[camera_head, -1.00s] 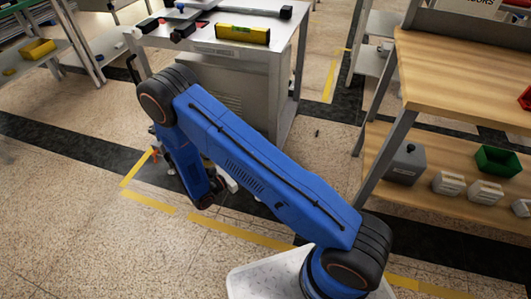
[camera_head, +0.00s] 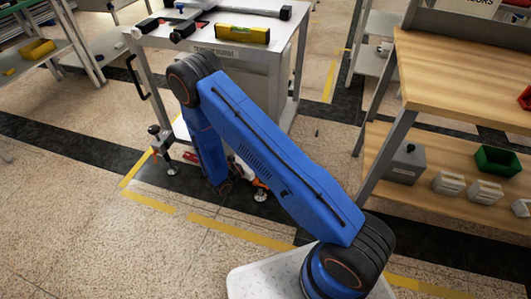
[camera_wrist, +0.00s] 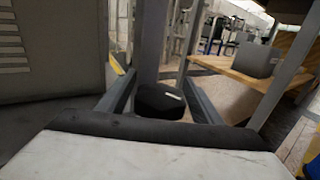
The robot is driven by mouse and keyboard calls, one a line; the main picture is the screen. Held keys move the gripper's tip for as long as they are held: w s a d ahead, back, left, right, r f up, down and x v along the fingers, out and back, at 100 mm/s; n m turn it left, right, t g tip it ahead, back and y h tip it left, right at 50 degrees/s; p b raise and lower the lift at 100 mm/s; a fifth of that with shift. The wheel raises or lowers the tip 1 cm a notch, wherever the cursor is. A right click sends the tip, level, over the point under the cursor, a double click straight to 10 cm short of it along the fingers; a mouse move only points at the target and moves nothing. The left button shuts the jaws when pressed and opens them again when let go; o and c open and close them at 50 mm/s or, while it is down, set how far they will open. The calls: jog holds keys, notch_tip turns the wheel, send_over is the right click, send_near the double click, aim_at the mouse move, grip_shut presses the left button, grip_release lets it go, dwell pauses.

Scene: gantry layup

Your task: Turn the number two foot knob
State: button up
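In the wrist view a black round knob (camera_wrist: 158,100) with a small pale mark sits at the foot of a grey post, between the two fingers of my gripper (camera_wrist: 160,84). The fingers are apart, with visible space beside the knob; I cannot tell whether either touches it. Any number on the knob is not readable. In the head view my gripper is mostly hidden behind my blue forearm, low at the cart's front. A foot with an orange part (camera_head: 262,194) shows just right of the forearm. Another foot (camera_head: 165,155) stands at the cart's left corner.
The cart (camera_head: 250,75) carries a yellow level (camera_head: 242,34) on top. A wooden workbench (camera_head: 460,75) with a lower shelf stands to the right, holding a grey box (camera_head: 407,163) and a green bin (camera_head: 498,160).

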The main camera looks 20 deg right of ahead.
jog(key=c, duration=1)
jog(key=shift+o, duration=0.2)
jog(key=shift+o, duration=0.2)
jog(key=shift+m+g, duration=0.3)
jog(key=shift+g, duration=0.2)
jog(key=m+g, duration=0.1)
jog(key=g, duration=0.1)
jog(key=s+m+g+h, duration=0.1)
jog(key=m+g, duration=0.1)
jog(key=shift+d+g+h, duration=0.15)
jog(key=shift+g+h, duration=0.15)
jog(key=shift+s+m+g, duration=0.2)
jog(key=shift+m+g, duration=0.4)
jog(key=shift+g, duration=0.3)
jog(key=shift+s+m+g, duration=0.2)
jog(key=shift+m+g, duration=0.4)
jog(key=shift+g, duration=0.3)
jog(key=o, duration=1)
jog(key=shift+o, duration=0.2)
